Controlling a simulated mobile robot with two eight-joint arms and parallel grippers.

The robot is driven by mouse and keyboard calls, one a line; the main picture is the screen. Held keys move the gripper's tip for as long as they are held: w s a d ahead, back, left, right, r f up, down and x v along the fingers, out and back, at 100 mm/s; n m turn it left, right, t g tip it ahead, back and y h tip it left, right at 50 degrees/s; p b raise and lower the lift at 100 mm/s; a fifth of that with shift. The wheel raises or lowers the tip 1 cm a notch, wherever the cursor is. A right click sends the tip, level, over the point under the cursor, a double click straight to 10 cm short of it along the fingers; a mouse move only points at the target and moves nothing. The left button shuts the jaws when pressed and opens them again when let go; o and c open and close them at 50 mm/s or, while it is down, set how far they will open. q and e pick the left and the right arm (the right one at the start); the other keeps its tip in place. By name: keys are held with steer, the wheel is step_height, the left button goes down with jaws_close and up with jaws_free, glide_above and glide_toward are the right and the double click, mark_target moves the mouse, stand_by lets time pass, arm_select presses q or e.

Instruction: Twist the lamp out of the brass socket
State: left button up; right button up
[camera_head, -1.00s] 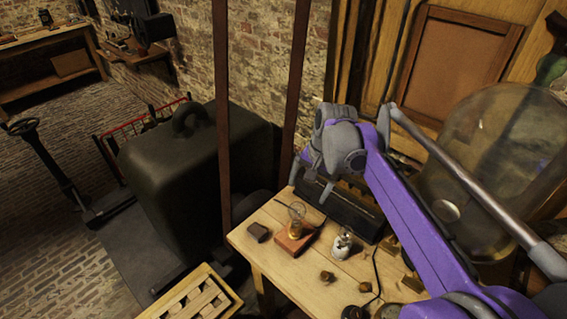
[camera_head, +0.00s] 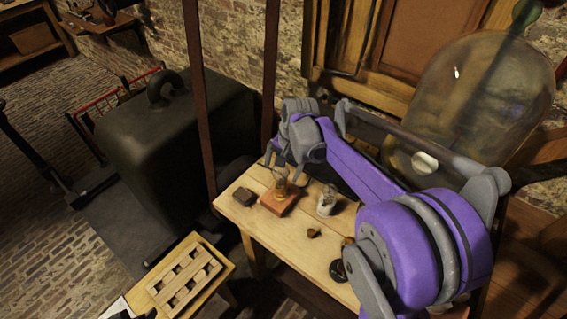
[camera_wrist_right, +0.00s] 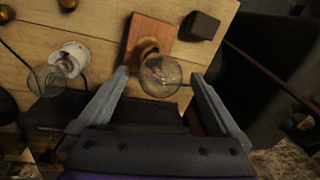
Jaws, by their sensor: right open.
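The clear glass lamp (camera_wrist_right: 160,76) sits in the brass socket (camera_wrist_right: 147,46), which is fixed on a reddish wooden block (camera_wrist_right: 163,29). In the head view the lamp (camera_head: 280,177) stands upright on its block (camera_head: 278,204) near the bench's far left part. My right gripper (camera_head: 284,170) is just above the lamp. In the right wrist view the open gripper (camera_wrist_right: 160,78) has one finger on each side of the glass bulb, with visible gaps. It holds nothing. My left gripper is not in view.
A white socket with another clear lamp (camera_head: 327,202) stands right of the block on the wooden bench (camera_head: 263,230). A small dark block (camera_head: 243,197) lies to the left. A large glass dome (camera_head: 480,90) stands behind. A wooden tray (camera_head: 186,276) stands in front, left.

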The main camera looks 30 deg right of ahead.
jaws_close()
steer(key=n, duration=0.4)
steer(key=shift+w+g+y, duration=0.1)
steer(key=shift+g+y, duration=0.2)
steer(key=n, duration=0.2)
steer(key=shift+n, duration=0.3)
steer(key=shift+g, duration=0.3)
steer(key=shift+w+n, duration=0.1)
steer(key=shift+n, duration=0.9)
steer(key=n+g, duration=0.1)
steer(key=n, duration=0.3)
